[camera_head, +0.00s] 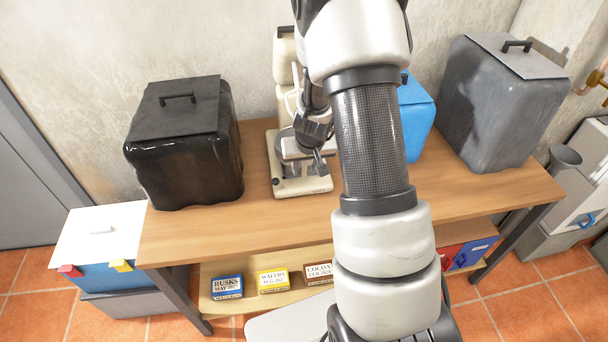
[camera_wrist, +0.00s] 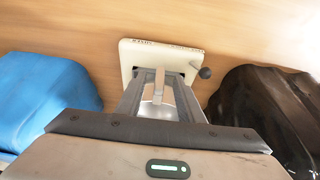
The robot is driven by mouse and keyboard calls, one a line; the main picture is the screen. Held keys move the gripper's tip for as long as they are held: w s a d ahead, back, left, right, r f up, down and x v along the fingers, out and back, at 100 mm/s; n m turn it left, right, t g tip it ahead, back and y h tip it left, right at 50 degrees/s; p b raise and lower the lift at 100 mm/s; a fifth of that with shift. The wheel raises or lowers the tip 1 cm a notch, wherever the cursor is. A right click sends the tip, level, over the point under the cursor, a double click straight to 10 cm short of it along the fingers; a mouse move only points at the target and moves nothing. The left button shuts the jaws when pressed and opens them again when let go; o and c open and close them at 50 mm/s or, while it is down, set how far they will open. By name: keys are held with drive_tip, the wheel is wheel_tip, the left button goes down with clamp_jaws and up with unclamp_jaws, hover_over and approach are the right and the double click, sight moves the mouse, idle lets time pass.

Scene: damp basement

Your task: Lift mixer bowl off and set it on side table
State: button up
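The cream stand mixer (camera_head: 285,72) stands on the wooden workbench, its base (camera_head: 302,185) toward the front edge. Its steel bowl (camera_head: 283,140) shows only in part behind my gripper (camera_head: 318,160). My gripper is low over the base, in front of the bowl. In the wrist view, the fingers of my gripper (camera_wrist: 160,80) reach toward the mixer base (camera_wrist: 135,58). They stand apart, with a pale narrow piece and shiny metal between them. I cannot tell whether they touch the bowl. I cannot identify a side table with certainty.
A black lidded bin (camera_head: 185,150) stands left on the workbench (camera_head: 210,232); a blue container (camera_head: 414,120) and a grey bin (camera_head: 490,110) stand right. Boxes (camera_head: 273,280) sit on the lower shelf. A white-lidded cooler (camera_head: 100,235) is left. A pale flat surface (camera_head: 285,322) shows in front.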

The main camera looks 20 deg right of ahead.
sight(305, 169)
drive_tip(key=x, duration=0.5)
drive_tip(key=shift+r, duration=0.1)
clamp_jaws()
